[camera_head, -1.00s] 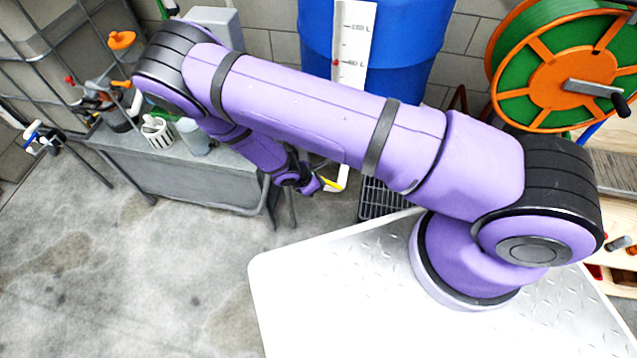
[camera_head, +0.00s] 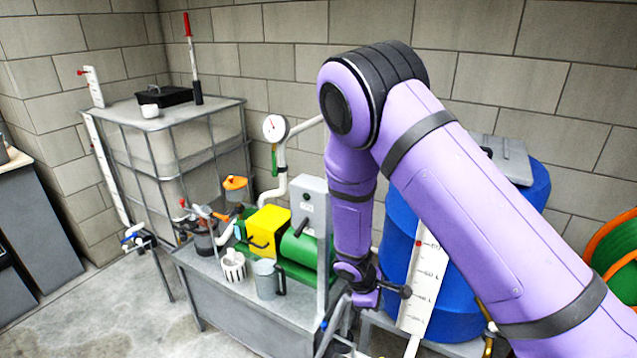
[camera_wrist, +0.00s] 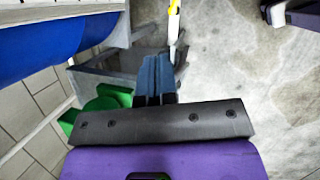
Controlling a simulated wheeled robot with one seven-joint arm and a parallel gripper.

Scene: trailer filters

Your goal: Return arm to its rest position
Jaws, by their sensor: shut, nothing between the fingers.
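My purple arm reaches in from the lower right of the head view, bends at a black-banded joint near the top, and its forearm hangs down. The arm's end hangs between the grey bench (camera_head: 240,318) and the blue barrel (camera_head: 455,312). The fingertips are hard to make out there. In the wrist view my gripper (camera_wrist: 154,72) shows two blue-grey fingers side by side, shut and empty, pointing away over the floor.
A caged tank (camera_head: 165,160) stands at the left by the block wall. The bench holds a yellow box (camera_head: 268,230), a green motor (camera_head: 298,248), a grey jug (camera_head: 266,280) and a white basket (camera_head: 233,267). A hose reel (camera_head: 612,250) is at the right edge. Floor is clear at lower left.

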